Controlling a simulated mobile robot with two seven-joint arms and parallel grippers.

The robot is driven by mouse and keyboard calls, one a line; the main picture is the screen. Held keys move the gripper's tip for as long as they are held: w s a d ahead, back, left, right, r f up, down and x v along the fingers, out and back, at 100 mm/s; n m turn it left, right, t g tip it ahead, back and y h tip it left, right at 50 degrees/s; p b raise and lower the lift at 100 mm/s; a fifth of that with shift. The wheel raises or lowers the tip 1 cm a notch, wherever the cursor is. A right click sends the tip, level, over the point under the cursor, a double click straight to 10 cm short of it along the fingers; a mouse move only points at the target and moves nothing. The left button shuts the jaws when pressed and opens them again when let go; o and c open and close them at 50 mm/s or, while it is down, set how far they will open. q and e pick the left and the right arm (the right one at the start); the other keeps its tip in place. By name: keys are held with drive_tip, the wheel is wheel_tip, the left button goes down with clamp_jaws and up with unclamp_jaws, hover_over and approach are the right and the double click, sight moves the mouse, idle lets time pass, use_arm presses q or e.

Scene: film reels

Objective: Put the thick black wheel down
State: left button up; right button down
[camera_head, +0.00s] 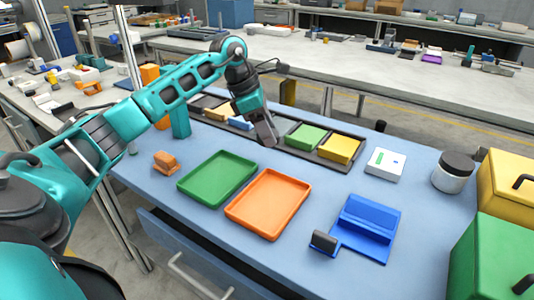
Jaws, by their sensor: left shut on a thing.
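My left gripper (266,132) hangs in the air over the back part of the blue table, near the long dark tray. It is shut on the thick black wheel, which is hard to tell apart from the dark fingers at this size. The fingers point down, behind the orange tray (233,215) and to the right of the green tray (181,187). My right gripper is not in view.
A long dark tray (318,158) with a green and a yellow block lies at the back. A blue holder (368,225) with a dark roller (323,241) stands front right. A black-lidded jar (449,180) and yellow and green boxes are at right. Both flat trays look empty.

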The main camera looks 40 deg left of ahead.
sight(267, 162)
use_arm(q)
drive_tip(key=shift+f+b, duration=0.4)
drive_tip(key=shift+f, duration=2.55)
drive_tip(key=shift+f, duration=0.1)
drive_tip(key=o, duration=0.9)
